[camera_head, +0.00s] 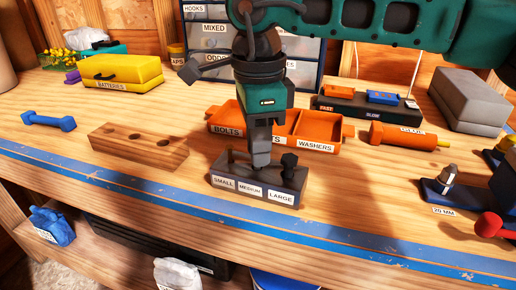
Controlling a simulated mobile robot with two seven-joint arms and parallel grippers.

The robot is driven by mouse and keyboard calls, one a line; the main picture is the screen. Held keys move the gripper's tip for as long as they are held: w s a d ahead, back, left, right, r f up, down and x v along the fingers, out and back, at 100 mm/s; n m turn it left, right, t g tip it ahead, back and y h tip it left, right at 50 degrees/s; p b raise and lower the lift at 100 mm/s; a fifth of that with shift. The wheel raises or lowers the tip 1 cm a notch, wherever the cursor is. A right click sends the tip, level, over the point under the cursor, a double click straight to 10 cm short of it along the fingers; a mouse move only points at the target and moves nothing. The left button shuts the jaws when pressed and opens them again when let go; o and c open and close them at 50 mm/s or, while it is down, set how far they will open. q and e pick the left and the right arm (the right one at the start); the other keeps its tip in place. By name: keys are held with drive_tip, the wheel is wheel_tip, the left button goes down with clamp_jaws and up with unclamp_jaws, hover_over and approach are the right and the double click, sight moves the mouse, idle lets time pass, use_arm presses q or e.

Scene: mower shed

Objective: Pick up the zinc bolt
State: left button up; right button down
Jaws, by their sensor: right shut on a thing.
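My right gripper (262,162) points down at the middle of a dark rack (240,200) labelled SMALL, MEDIUM and LARGE. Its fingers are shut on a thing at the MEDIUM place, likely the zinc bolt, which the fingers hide. I cannot tell whether it is still seated in the rack. A black bolt (289,163) stands upright at the LARGE end, right of the fingers. A thin dark upright shows at the SMALL end. My left gripper is not in view.
Behind the rack is an orange tray (345,129) labelled BOLTS and WASHERS. A wooden block with holes (140,147) lies left. An orange tool (405,137) and a blue 20 MM holder (428,190) are right. The blue-striped bench edge is in front.

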wheel_tip(320, 180, up, 20)
drive_tip(key=p, duration=0.3)
drive_tip(key=shift+f, duration=0.2)
idle(0.6)
